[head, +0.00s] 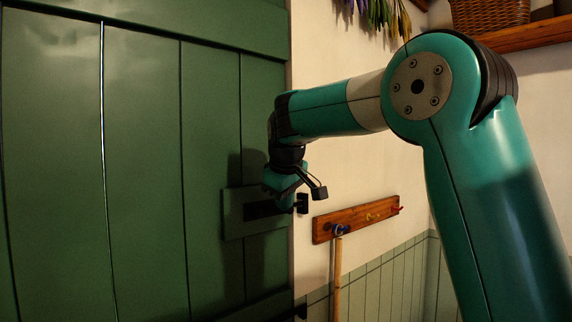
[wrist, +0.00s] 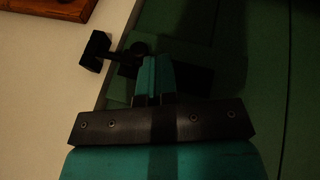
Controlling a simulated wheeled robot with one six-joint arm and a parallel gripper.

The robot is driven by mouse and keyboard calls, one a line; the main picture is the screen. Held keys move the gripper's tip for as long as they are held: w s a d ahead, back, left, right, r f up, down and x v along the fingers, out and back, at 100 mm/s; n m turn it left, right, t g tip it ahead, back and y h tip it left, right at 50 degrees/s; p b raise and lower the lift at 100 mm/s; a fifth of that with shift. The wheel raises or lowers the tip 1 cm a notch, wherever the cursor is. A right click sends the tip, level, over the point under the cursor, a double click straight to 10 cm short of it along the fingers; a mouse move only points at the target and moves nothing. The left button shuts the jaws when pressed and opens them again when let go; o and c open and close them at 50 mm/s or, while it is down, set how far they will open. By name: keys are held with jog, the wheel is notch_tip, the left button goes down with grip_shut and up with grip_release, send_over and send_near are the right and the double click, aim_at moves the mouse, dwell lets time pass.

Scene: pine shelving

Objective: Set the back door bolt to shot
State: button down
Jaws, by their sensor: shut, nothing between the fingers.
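The green plank door (head: 140,150) fills the left of the head view. Its black bolt (head: 260,211) lies on a green backing board (head: 232,214) near the door's right edge, partly hidden by my gripper and in shadow. A black keeper (head: 302,203) is on the pale wall side; it also shows in the wrist view (wrist: 98,50). A thin dark bar seems to reach to the keeper, but I cannot tell how far it enters. My gripper (head: 278,190) is shut and empty, its teal fingers (wrist: 151,75) just in front of the bolt. Contact cannot be told.
A wooden peg rail (head: 355,218) with coloured pegs is on the wall to the right of the door, a wooden handle (head: 337,280) hanging from it. A shelf (head: 530,35) with a wicker basket (head: 488,12) and dried flowers (head: 380,12) are higher up.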

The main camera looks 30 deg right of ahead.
jog(key=a+p+v, duration=0.1)
jog(key=v, duration=1)
jog(key=shift+s+a, duration=0.25)
jog(key=shift+a, duration=0.05)
jog(key=shift+r, duration=0.1)
jog(key=s+a+f+n+g+y+b, duration=0.1)
jog(key=s+a+f+b, duration=0.15)
jog(key=a+f, duration=0.45)
jog(key=s+a+f+n+y+b, duration=0.15)
jog(key=s+f, duration=0.25)
jog(key=f, duration=0.6)
jog(key=s+a+f+g+y+b, duration=0.1)
jog(key=s+a+f+g+y, duration=0.1)
jog(key=s+a+f, duration=0.3)
jog(key=s+a+f+n+g+y+b, duration=0.1)
jog(key=s+a+f+g+y, duration=0.1)
jog(key=s+a+f, duration=0.3)
jog(key=s+f, duration=0.4)
jog(key=s, duration=0.3)
jog(key=shift+s+f+b, duration=0.15)
jog(key=shift+s+b, duration=0.1)
jog(key=shift+b, duration=0.15)
